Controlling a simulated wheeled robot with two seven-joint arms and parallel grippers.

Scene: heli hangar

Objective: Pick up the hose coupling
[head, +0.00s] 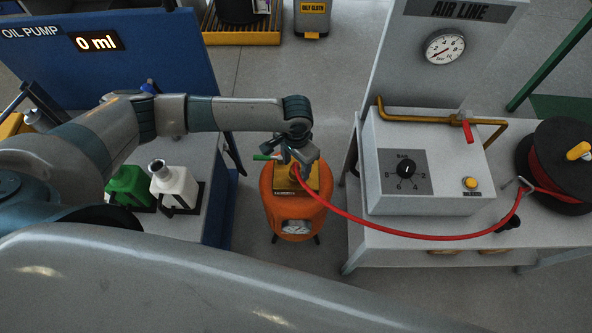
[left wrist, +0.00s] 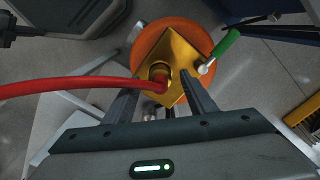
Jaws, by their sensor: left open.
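The hose coupling (left wrist: 159,73) is a brass fitting at the end of a red hose (left wrist: 75,86). It sits at the brass block (left wrist: 181,84) on top of the orange tank (head: 294,212). My left gripper (head: 292,157) is over the tank top, pointing down. In the left wrist view its two fingers (left wrist: 159,82) are apart, with the coupling showing between them; I cannot tell whether either touches it. In the head view the gripper partly hides the coupling. A green-handled valve lever (left wrist: 226,43) sticks out beside the block. My right gripper is not in view.
The red hose loops right across the air-line bench (head: 400,258) to a black reel (head: 556,166). A grey box with a dial (head: 405,170) stands on that bench. Left are the blue oil pump panel (head: 130,62), a green jug (head: 131,187) and a white bottle (head: 174,186).

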